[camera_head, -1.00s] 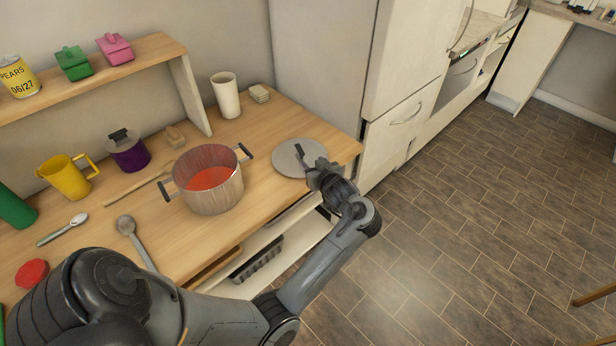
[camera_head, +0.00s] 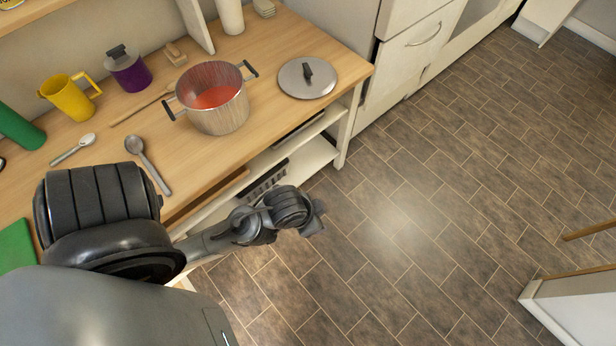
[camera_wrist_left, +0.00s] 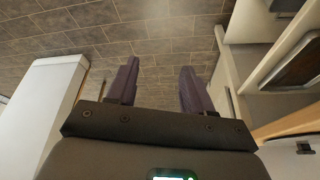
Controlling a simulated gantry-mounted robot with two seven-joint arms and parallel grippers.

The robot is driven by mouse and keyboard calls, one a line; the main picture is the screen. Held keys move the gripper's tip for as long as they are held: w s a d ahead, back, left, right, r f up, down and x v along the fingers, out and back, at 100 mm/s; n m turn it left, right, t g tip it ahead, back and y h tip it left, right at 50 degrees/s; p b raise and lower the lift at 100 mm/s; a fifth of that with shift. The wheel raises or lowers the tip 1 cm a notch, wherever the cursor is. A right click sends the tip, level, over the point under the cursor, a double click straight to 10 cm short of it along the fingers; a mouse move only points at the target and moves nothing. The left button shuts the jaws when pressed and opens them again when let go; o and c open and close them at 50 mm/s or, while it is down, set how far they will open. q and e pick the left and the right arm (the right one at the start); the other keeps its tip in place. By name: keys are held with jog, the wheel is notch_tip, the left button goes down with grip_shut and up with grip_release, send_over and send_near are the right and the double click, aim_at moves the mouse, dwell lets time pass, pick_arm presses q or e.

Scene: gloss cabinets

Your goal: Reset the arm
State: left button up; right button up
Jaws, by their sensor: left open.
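My left arm comes in from the lower left of the head view. Its left gripper (camera_head: 316,217) is out over the floor, in front of the counter's lower shelf and clear of the counter top. In the left wrist view the left gripper (camera_wrist_left: 159,82) has its two fingers apart, with only floor between them. The grey lid (camera_head: 307,78) lies flat on the counter near its right end, knob up, apart from the gripper. My right gripper is not in view.
A pot with red contents (camera_head: 213,97) stands on the wooden counter (camera_head: 205,155), with a purple pot (camera_head: 129,70), a yellow mug (camera_head: 68,97) and a ladle (camera_head: 148,163) nearby. A white cabinet (camera_head: 415,50) stands beyond the counter. The tiled floor at right is mostly open.

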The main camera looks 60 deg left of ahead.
pick_arm(q)
jog(key=s, duration=0.1)
jog(key=s+d, duration=0.1)
jog(key=shift+s+m+g, duration=0.3)
jog(key=shift+m+g, duration=0.1)
jog(key=shift+r, duration=0.15)
